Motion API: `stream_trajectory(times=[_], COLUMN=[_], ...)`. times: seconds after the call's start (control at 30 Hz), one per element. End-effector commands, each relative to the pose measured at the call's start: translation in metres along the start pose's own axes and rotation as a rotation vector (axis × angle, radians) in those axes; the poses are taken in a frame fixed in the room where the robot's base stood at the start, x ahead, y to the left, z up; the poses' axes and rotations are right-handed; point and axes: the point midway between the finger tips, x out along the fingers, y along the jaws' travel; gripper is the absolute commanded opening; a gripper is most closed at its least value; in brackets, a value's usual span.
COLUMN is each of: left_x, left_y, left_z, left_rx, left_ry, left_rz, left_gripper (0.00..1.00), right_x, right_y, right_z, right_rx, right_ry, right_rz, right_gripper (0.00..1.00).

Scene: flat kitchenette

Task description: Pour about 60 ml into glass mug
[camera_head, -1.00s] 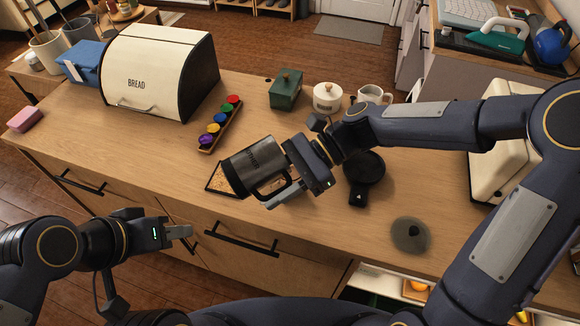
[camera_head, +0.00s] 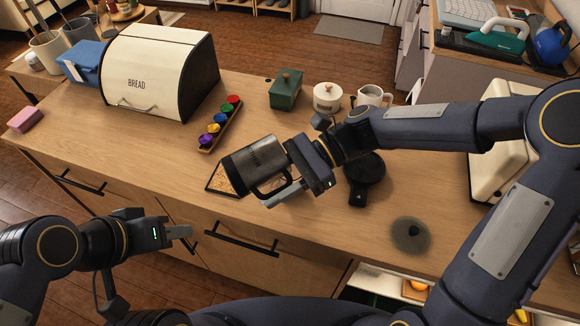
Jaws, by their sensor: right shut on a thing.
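My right gripper (camera_head: 290,190) is shut on a grey cylindrical vessel (camera_head: 252,163) with dark markings and a black handle. The vessel is strongly tilted, its open end toward the lower left. No stream of liquid is visible. I cannot make out a glass mug for certain; a small pale jug or mug with a handle (camera_head: 371,96) stands at the back right. My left gripper (camera_head: 180,232) is empty in front of the counter, its finger gap not clear.
A bread box (camera_head: 160,70), a narrow tray with several coloured pieces (camera_head: 220,125), a green canister (camera_head: 286,92) and a white lidded pot (camera_head: 327,97) stand behind. A black round item (camera_head: 365,178) and a grey disc with a knob (camera_head: 410,236) lie to the right.

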Motion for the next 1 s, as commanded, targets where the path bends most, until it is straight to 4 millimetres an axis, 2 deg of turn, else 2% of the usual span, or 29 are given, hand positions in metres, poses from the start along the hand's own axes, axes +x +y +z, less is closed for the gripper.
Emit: stream_trajectory(times=[0.23, 0.37, 0.4, 0.5, 0.67, 0.9, 1.0], left_x=[0.0, 0.002, -0.012, -0.028, -0.028, -0.049, -0.056], left_y=[0.0, -0.001, 0.006, 0.013, 0.013, 0.023, 0.025], left_z=[0.0, 0.001, -0.006, -0.014, -0.014, -0.025, -0.028], left_rx=[0.0, 0.0, 0.0, 0.0, 0.0, 0.0, 0.0], left_ry=[0.0, 0.0, -0.001, 0.001, 0.0, 0.0, 0.0], left_rz=[0.0, 0.0, 0.0, 0.0, 0.0, 0.0, 0.0], left_gripper=[0.36, 0.36, 0.36, 0.36, 0.36, 0.36, 0.36], right_x=[-0.001, 0.016, 0.015, 0.019, 0.019, 0.018, 0.019], right_y=[0.0, 0.001, 0.001, 0.001, 0.0, 0.001, 0.001], right_z=[0.001, -0.001, 0.005, -0.001, -0.008, 0.0, -0.002], right_rx=[-0.003, -0.015, -0.008, -0.006, -0.002, -0.004, -0.003], right_ry=[-0.011, 0.148, 0.197, 0.304, 0.341, 0.427, 0.474], right_rz=[-0.001, 0.012, 0.013, 0.017, 0.013, 0.019, 0.022], right_gripper=[0.0, 0.0, 0.0, 0.0, 0.0, 0.0, 0.0])
